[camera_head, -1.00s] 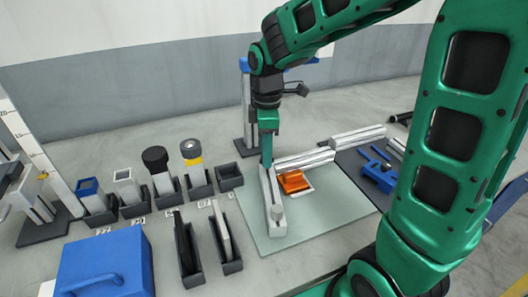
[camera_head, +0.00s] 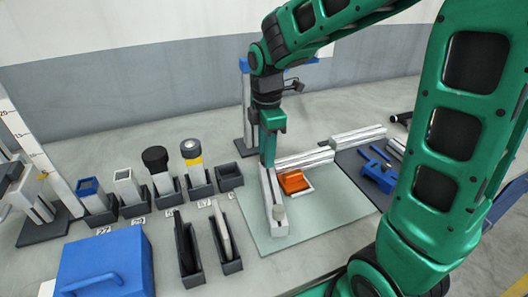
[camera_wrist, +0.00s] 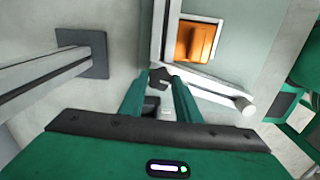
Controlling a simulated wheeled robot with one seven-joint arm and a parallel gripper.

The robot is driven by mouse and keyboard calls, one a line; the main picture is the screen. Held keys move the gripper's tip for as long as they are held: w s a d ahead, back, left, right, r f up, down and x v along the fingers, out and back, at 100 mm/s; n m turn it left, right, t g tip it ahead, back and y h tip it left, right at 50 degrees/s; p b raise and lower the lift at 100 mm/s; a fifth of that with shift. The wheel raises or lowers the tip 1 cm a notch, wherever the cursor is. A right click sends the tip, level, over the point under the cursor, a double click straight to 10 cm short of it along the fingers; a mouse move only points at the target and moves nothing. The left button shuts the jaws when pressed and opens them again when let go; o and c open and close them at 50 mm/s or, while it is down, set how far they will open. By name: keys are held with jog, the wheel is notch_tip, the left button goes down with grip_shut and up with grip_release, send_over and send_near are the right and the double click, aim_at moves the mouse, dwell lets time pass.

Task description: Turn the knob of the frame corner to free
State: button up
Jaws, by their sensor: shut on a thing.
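The frame corner (camera_head: 268,178) is where two pale grey profiles meet on the light green mat (camera_head: 335,205). My gripper (camera_head: 267,164) points down at this corner. In the wrist view my gripper (camera_wrist: 160,80) has its two green fingers closed around a small dark knob (camera_wrist: 159,75) at the corner. The fingers hide most of the knob, so its exact angle cannot be told. An orange block (camera_head: 294,181) sits inside the angle of the profiles; it also shows in the wrist view (camera_wrist: 196,43).
Black holders with upright tools (camera_head: 196,168) stand left of the mat. A blue box (camera_head: 105,265) is at the front left. A blue-topped stand (camera_head: 245,110) is behind my gripper. Blue parts (camera_head: 378,177) lie on a dark mat at right.

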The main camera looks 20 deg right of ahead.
jog(key=o, duration=1.1)
jog(key=shift+w+d, duration=0.2)
jog(key=shift+w, duration=0.1)
jog(key=shift+c, duration=0.2)
jog(key=shift+s+a, duration=0.1)
jog(key=shift+r, duration=0.15)
notch_tip(320, 180, up, 10)
jog(key=shift+r, duration=0.25)
jog(key=s+d+f+m, duration=0.4)
jog(key=s+d+m, duration=0.5)
jog(key=s+m, duration=0.3)
jog(key=s+d+f+m, duration=0.4)
jog(key=s+d+m, duration=0.4)
jog(key=s+m, duration=0.3)
jog(key=shift+s+d+f+m, duration=0.3)
jog(key=shift+s+d+m, duration=0.1)
jog(key=shift+s, duration=0.1)
